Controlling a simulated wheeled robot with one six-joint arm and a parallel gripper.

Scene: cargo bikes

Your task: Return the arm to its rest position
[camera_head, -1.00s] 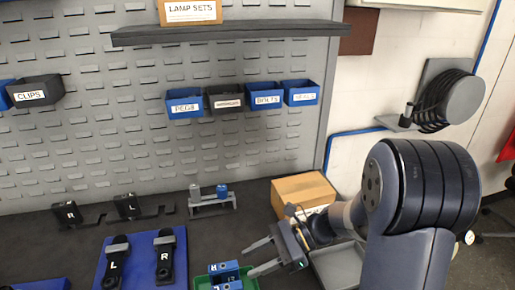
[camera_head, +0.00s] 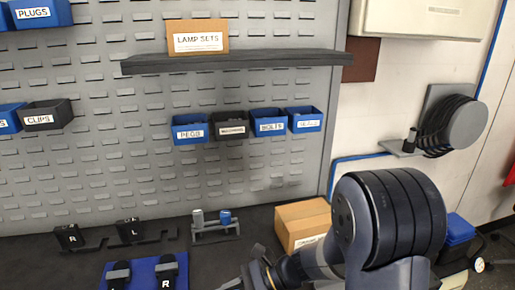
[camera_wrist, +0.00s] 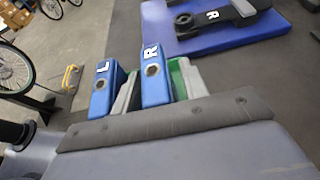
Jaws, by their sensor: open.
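My gripper (camera_head: 240,282) is at the bottom edge of the head view, mostly cut off, with my dark arm rising on the right. In the wrist view, its pale fingers stand apart, and the wide grey body fills the lower part. I cannot tell how far the fingers are from the blocks. Nothing is seen held.
A blue mat (camera_head: 146,268) with dark parts lies at the lower left. A small grey rack (camera_head: 215,230) and a cardboard box (camera_head: 303,222) stand at the back of the bench. A shelf (camera_head: 240,62) and labelled bins (camera_head: 190,128) are on the pegboard. Bicycle wheels show in the wrist view.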

